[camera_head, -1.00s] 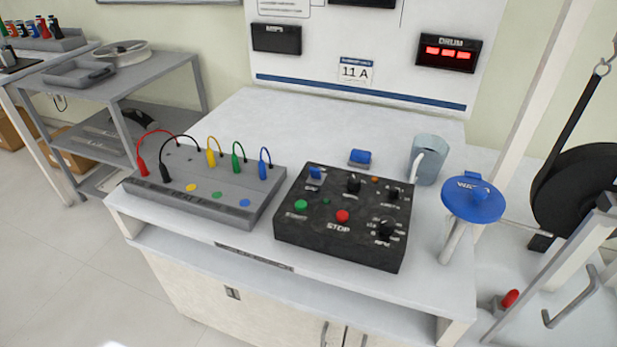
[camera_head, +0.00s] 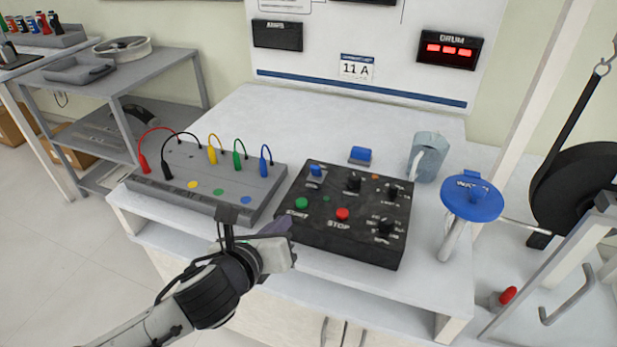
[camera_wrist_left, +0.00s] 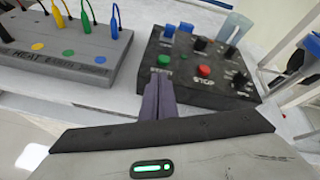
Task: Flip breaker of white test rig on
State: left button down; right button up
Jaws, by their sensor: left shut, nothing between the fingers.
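The white test rig (camera_head: 240,120) is a white bench with an upright panel and an "11 A" label. A black control box (camera_head: 330,240) on it carries a blue lever switch (camera_head: 316,170) at its far left corner, a green START button (camera_head: 301,203), a red STOP button (camera_head: 342,214) and dark knobs. The blue switch also shows in the wrist view (camera_wrist_left: 169,31). My left gripper (camera_head: 287,226) is shut and empty at the box's front left corner; its fingers (camera_wrist_left: 159,97) point toward the green button in the wrist view. My right gripper is out of view.
A grey box with coloured cables (camera_head: 205,185) stands left of the control box. Behind it are a small blue block (camera_head: 360,156) and a grey-blue mug (camera_head: 428,158). A blue round-topped post (camera_head: 472,200) stands right. A red DRUM display (camera_head: 448,50) is lit.

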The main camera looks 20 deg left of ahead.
aim_at(302, 199)
pick_arm(q)
jog(key=w+r+m, duration=0.1)
jog(key=m, duration=0.1)
jog(key=w+r+m+t, duration=0.1)
jog(key=m, duration=0.1)
jog(key=shift+d, duration=0.15)
jog(key=b+x, duration=0.1)
jog(key=x, duration=0.8)
jog(key=shift+w+d+f, duration=0.1)
jog(key=shift+w+d, duration=0.05)
jog(key=shift+w, duration=0.2)
jog(key=shift+w+r, duration=0.25)
jog(key=shift+w, duration=0.35)
jog(key=shift+w+r, duration=0.25)
jog(key=shift+w, duration=0.4)
jog(key=shift+w+d+r, duration=0.1)
jog(key=shift+w+r, duration=0.1)
jog(key=shift+w, duration=0.5)
jog(key=shift+r, duration=0.1)
